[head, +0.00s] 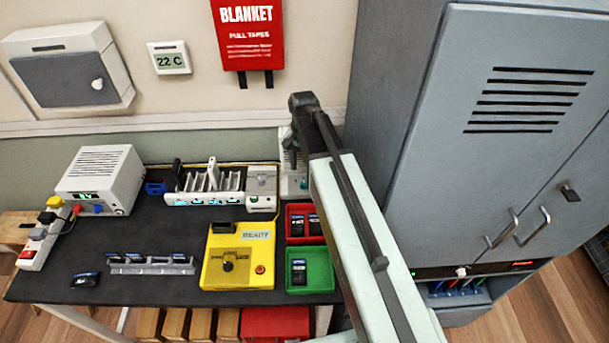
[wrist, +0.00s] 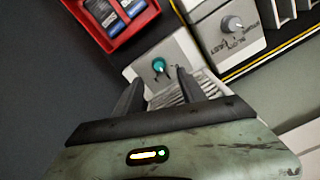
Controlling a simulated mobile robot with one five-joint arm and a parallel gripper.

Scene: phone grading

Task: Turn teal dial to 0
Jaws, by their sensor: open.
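The teal dial (wrist: 159,65) is a small round knob on a light grey unit (wrist: 138,68), with small dark marks below it. In the wrist view it sits just ahead of my gripper (wrist: 157,78), close to the line between the two fingertips. My gripper is open, with nothing between the fingers; contact with the dial cannot be told. In the head view a bit of teal (head: 304,184) shows on the unit beside the red tray, and my arm covers much of that area.
A red tray (wrist: 110,42) with dark phones lies close by. A grey knob (wrist: 232,24) sits on a neighbouring box. A green tray (head: 325,284), a yellow READY box (head: 212,270) and a phone rack (head: 174,199) stand on the dark table. A tall grey cabinet (head: 400,130) rises at right.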

